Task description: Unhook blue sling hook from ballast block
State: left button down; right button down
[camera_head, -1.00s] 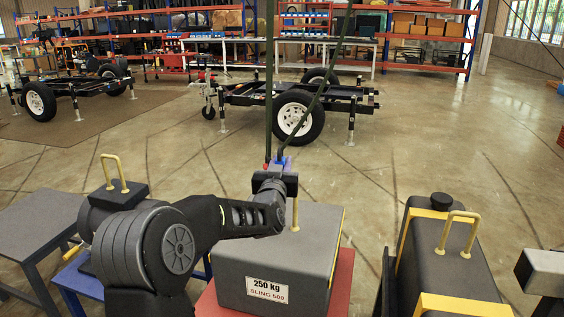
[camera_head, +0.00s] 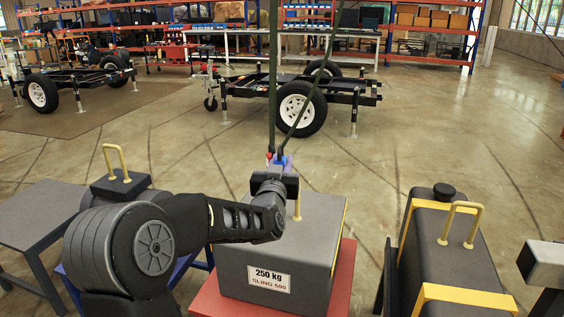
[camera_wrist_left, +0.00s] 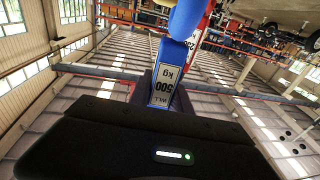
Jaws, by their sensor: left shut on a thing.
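The grey ballast block (camera_head: 325,235), labelled 250 kg, rests on a red stand (camera_head: 345,275) in the head view. Its yellow lifting eye (camera_head: 298,208) stands just right of my gripper, partly hidden. My left gripper (camera_head: 276,180) is over the block's top, shut on the blue sling hook (camera_head: 284,162). In the left wrist view the hook's blue body (camera_wrist_left: 178,52) shows a 500 kg label. My gripper hides the hook's lower end, so I cannot tell whether it is still through the eye. My right gripper is out of view.
Two dark green sling straps (camera_head: 272,90) rise from the hook. A dark block with a yellow handle (camera_head: 460,215) stands at right. A grey table (camera_head: 40,215) is at left. Wheeled trailers (camera_head: 300,100) and shelves stand behind, with open floor between.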

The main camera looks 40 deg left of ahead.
pick_arm(q)
jog(key=shift+s+d+f+b, duration=0.25)
jog(key=shift+s+f+b, duration=0.15)
jog(key=shift+s+b, duration=0.2)
